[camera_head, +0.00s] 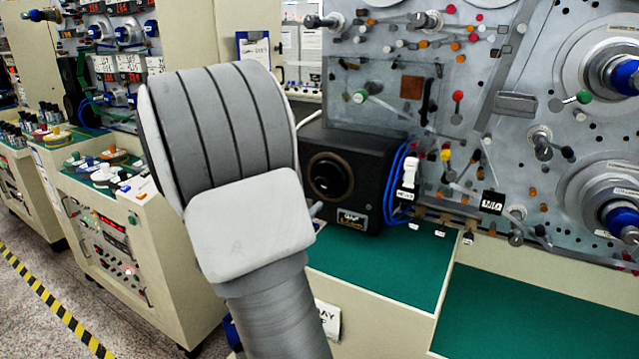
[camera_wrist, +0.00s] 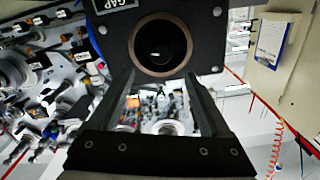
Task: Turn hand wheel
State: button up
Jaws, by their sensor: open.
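A black box (camera_head: 362,172) stands on the green worktop in the head view, with a round dark knob or opening (camera_head: 329,176) on its face. This round part also shows in the wrist view as a brown-rimmed dark ring (camera_wrist: 160,45), near the top centre. I cannot tell whether it is the hand wheel; no other part is clearly one. My gripper (camera_wrist: 160,75) is open, its two fingers apart and pointing toward the box, below the ring in the picture. Nothing is held between them. In the head view my arm hides the gripper and part of the box's left side.
A grey panel (camera_head: 520,110) with spindles, coloured pegs and rollers stands right of the box. Blue cables (camera_head: 400,180) hang beside it. Green worktop (camera_head: 385,265) in front is clear.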

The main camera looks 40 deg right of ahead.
aim_at(321, 185)
jog(key=x, duration=0.9)
jog(key=shift+w+d+p, duration=0.1)
jog(key=shift+d+p, duration=0.25)
jog(key=shift+c, duration=0.3)
grip_shut()
jog(key=shift+f, duration=0.1)
jog(key=shift+f+b, duration=0.1)
jog(key=shift+b, duration=0.35)
